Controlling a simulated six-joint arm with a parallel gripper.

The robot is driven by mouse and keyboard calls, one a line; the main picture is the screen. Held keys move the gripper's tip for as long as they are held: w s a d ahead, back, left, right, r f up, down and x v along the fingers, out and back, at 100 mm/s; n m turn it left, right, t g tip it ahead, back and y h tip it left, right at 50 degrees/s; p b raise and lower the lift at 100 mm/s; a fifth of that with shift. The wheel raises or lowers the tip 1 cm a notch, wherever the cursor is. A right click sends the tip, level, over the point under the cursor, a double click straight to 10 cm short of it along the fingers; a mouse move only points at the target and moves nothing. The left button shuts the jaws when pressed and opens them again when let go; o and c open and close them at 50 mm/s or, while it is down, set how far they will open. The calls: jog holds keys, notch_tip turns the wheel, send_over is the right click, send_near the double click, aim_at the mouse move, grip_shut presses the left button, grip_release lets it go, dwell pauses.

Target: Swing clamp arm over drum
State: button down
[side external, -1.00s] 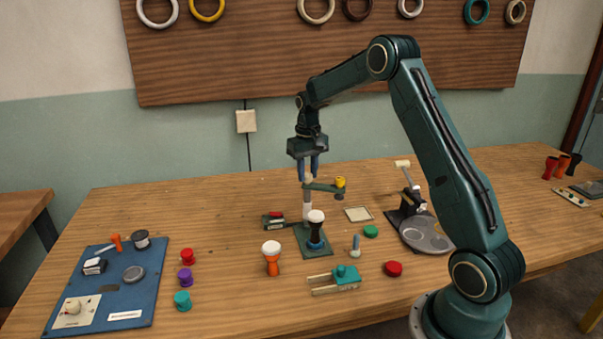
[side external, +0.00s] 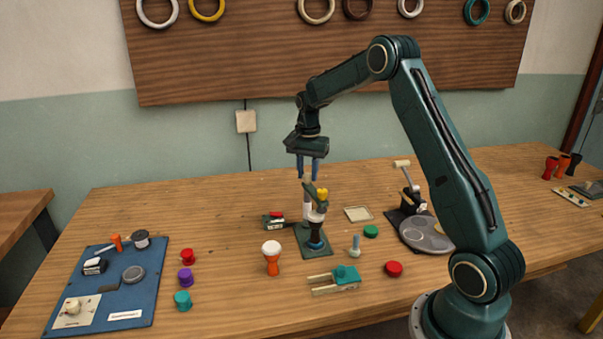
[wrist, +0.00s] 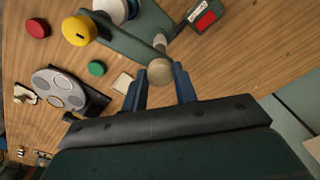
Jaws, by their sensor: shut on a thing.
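The dark green clamp arm (wrist: 128,44) runs from there to a yellow knob (side external: 322,194). In the side view, the yellow end overlaps the white head of the dark goblet drum (side external: 316,237). The drum stands upright on the dark green base plate (side external: 326,251). In the wrist view, the yellow knob (wrist: 79,29) shows beside the white drum head (wrist: 111,8); I cannot tell whether the arm touches the drum.
An orange drum with a white head (side external: 272,259), a teal clamp-like tool (side external: 346,275) and red (side external: 393,269) and green (side external: 371,231) discs lie around the stand. A blue tray (side external: 116,289) is at left, and a grey round fixture (side external: 426,238) at right.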

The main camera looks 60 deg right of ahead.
jog(key=shift+m, duration=1)
jog(key=c, duration=1.1)
grip_release()
jog(key=shift+r, duration=0.1)
notch_tip(320, 180, up, 14)
